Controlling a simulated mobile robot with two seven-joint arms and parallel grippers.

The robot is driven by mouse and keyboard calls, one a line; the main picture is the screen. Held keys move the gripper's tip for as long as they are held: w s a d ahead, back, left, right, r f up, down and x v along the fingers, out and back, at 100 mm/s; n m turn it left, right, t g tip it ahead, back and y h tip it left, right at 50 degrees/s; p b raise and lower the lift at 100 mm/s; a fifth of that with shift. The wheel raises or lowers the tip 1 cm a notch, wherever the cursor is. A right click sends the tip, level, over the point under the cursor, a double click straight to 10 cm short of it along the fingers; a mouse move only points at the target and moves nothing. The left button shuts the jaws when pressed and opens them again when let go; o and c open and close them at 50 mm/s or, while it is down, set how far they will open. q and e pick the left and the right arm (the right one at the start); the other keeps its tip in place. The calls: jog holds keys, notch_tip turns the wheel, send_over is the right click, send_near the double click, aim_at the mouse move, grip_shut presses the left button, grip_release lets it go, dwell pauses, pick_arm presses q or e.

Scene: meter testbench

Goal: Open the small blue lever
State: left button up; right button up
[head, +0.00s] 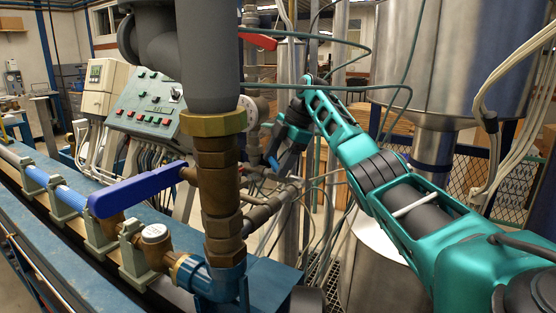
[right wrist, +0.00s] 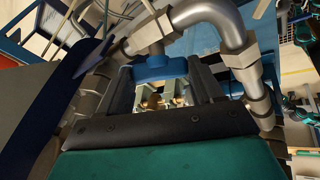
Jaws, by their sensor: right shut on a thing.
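The small blue lever shows in the right wrist view (right wrist: 160,68) as a blue piece across the fingertips, with a metal pipe fitting just beyond it. My right gripper (right wrist: 150,82) is shut on it, one dark finger on each side. In the head view my teal right arm reaches in from the right, and the right gripper (head: 279,147) is beside the pipes behind the thick brass column. The lever is mostly hidden by the gripper there. My left gripper is not in view.
A large blue lever (head: 138,190) sticks out left from the brass pipe column (head: 217,180). A red lever (head: 258,41) is higher up. A control panel (head: 150,108) stands behind. A steel tank (head: 450,60) is at the right. Loose cables hang around my arm.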

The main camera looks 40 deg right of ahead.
jog(key=shift+f+n, duration=0.1)
jog(key=shift+n, duration=0.3)
dwell(0.3)
jog(key=o, duration=1.1)
jog(key=shift+c, duration=0.2)
jog(key=v, duration=0.7)
jog(key=shift+r, duration=0.3)
jog(key=shift+w, duration=0.1)
